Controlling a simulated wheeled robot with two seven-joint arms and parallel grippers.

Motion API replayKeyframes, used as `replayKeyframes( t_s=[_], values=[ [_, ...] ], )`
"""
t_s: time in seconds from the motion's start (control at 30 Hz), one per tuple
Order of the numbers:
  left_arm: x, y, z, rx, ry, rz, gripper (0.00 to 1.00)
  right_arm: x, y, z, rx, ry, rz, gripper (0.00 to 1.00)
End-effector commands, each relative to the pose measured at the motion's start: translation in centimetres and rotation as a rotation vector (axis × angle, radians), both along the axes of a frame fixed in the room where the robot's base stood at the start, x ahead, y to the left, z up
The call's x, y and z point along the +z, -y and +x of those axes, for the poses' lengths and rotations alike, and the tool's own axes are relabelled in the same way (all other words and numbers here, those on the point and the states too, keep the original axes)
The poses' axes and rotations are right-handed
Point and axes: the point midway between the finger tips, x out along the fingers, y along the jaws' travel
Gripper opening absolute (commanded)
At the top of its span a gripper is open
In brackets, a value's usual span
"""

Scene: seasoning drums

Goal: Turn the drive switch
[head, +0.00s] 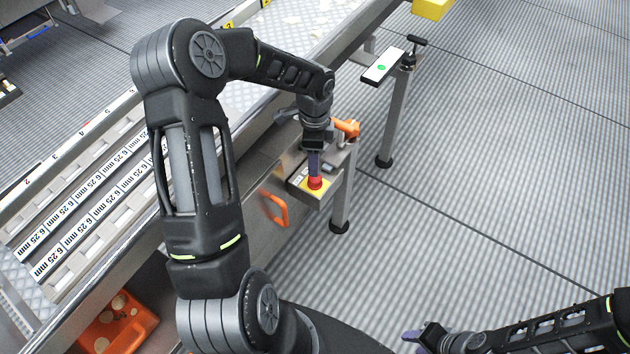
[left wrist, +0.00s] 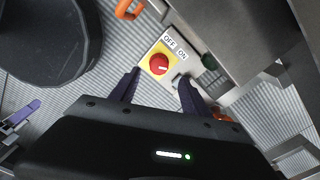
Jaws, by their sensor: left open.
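The drive switch is a red knob (left wrist: 159,64) on a yellow plate (left wrist: 150,57), with OFF and ON labels beside it in the left wrist view. In the head view the red knob (head: 315,183) sits on a small grey box (head: 300,190) at the conveyor's side. My left gripper (left wrist: 158,90) is open, its two purple fingers spread either side of the knob's line of view. In the head view my left gripper (head: 314,165) reaches down over the knob; contact cannot be told. My right gripper (head: 418,341) is low at the bottom, away from the box.
An orange handle (head: 276,209) is left of the box, and an orange part (head: 347,128) is behind it. A post with a green-button panel (head: 382,67) stands beyond. The conveyor (head: 120,170) runs along the left. The ribbed floor (head: 480,200) on the right is clear.

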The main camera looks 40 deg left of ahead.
Motion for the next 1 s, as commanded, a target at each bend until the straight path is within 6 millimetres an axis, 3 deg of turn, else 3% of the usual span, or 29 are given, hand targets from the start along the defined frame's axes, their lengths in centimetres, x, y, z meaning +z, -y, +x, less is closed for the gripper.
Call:
replayKeyframes(
  t_s=[0.37, 0.8, 1.0],
  values=[
    [-0.5, 0.1, -0.1, 0.0, -0.003, -0.003, 0.55, 0.1, 0.0, 0.0, 0.0, 0.0, 0.0, 0.36],
    [-6.6, 0.3, -0.1, 0.0, -0.003, -0.004, 0.55, -0.7, 0.0, 0.0, 0.0, 0.0, 0.0, 0.36],
    [-7.8, 0.2, 0.0, 0.0, -0.002, -0.003, 0.55, -0.7, 0.0, 0.0, 0.0, 0.0, 0.0, 0.36]
  ],
)
